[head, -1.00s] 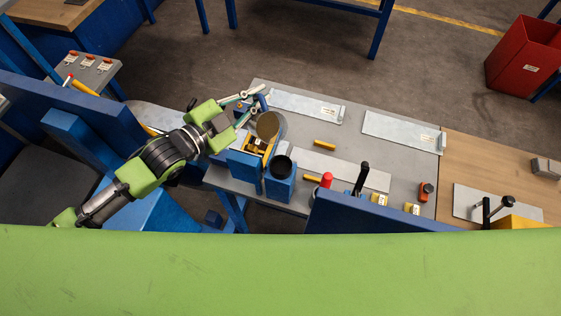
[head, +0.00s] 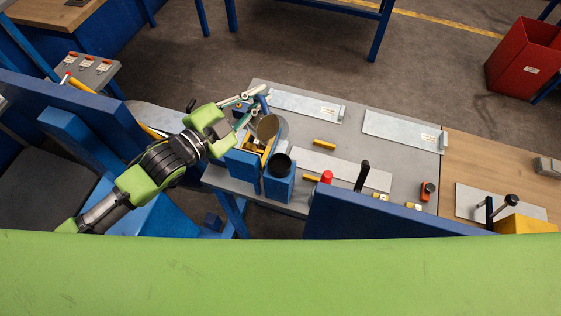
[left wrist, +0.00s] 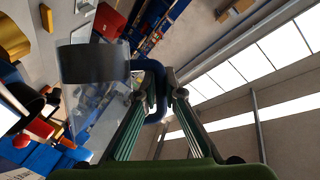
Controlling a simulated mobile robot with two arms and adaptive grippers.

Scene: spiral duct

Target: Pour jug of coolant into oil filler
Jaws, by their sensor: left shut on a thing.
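My left gripper (head: 256,104) is at the left end of the workbench, shut on the blue handle of the jug. In the left wrist view, its fingers (left wrist: 158,90) close around that handle. The jug (left wrist: 95,95) is see-through with a wide dark band around it. In the head view, the jug (head: 267,127) shows a round brownish face, and I cannot tell its exact tilt. A blue block with a round black opening (head: 280,164), possibly the oil filler, stands just below and right of the jug. The jug appears apart from the opening. My right gripper is not in view.
A red-topped bottle (head: 326,177) and a black upright handle (head: 361,177) stand right of the opening. Yellow pieces (head: 324,144) and pale plates (head: 307,105) lie on the grey bench. A blue panel (head: 375,213) rises at its front. A red bin (head: 523,58) stands far right.

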